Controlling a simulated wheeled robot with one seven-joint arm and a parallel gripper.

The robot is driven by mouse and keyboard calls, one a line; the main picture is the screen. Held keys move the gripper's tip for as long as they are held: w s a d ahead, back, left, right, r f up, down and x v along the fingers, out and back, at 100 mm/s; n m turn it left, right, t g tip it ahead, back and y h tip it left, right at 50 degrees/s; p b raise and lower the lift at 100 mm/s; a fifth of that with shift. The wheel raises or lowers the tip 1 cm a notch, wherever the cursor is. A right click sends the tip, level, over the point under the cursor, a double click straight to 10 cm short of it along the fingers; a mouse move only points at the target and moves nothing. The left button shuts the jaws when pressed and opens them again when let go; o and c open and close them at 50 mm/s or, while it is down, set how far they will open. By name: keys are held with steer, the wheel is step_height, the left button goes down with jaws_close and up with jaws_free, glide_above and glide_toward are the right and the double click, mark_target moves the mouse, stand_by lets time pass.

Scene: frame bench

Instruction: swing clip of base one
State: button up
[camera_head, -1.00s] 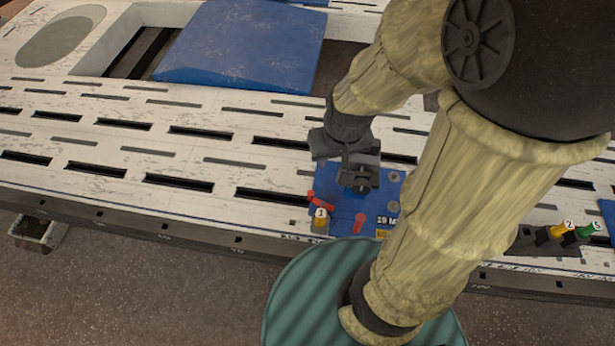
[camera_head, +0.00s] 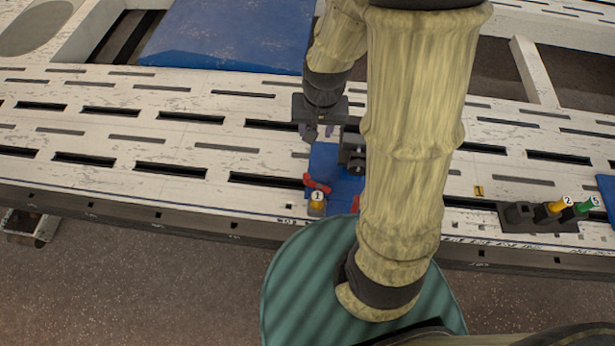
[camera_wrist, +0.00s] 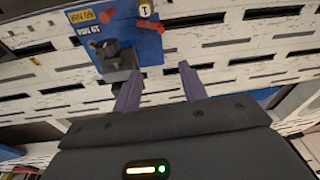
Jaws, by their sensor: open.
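Base one is a blue plate (camera_head: 322,158) on the white slotted bench, with a round tag "1" on a yellow-topped post (camera_head: 317,200) at its front left corner. A red clip (camera_head: 317,185) lies beside that post. In the wrist view the plate (camera_wrist: 150,45) is at top left, with the red clip (camera_wrist: 152,26) below the tag and a second red piece (camera_wrist: 106,15). A dark block (camera_wrist: 117,58) stands on the plate's edge. My gripper (camera_wrist: 160,88) is open and empty, beyond the plate. My arm hides the plate's right side in the head view.
A dark holder (camera_head: 520,215) with yellow and green pieces tagged "2" and another number stands to the right. A yellow marker (camera_head: 479,191) is on the bench. A large blue panel (camera_head: 225,35) lies at the back left. The slotted surface left of the plate is clear.

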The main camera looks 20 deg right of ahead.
mark_target(307, 175)
steer(key=w+f+m+g+b, duration=0.1)
steer(key=w+f+m, duration=0.2)
steer(key=f, duration=0.6)
steer(key=w+f+m+b, duration=0.2)
steer(key=w+f+m, duration=0.2)
steer(key=f, duration=0.6)
steer(key=shift+w+f+g+b, duration=0.2)
steer(key=shift+w+g+b, duration=0.15)
steer(key=shift+w, duration=0.3)
steer(key=shift+f, duration=0.1)
step_height(307, 175, down, 17)
steer(key=b, duration=0.3)
steer(key=shift+d+f, duration=0.1)
steer(key=shift+c, duration=0.3)
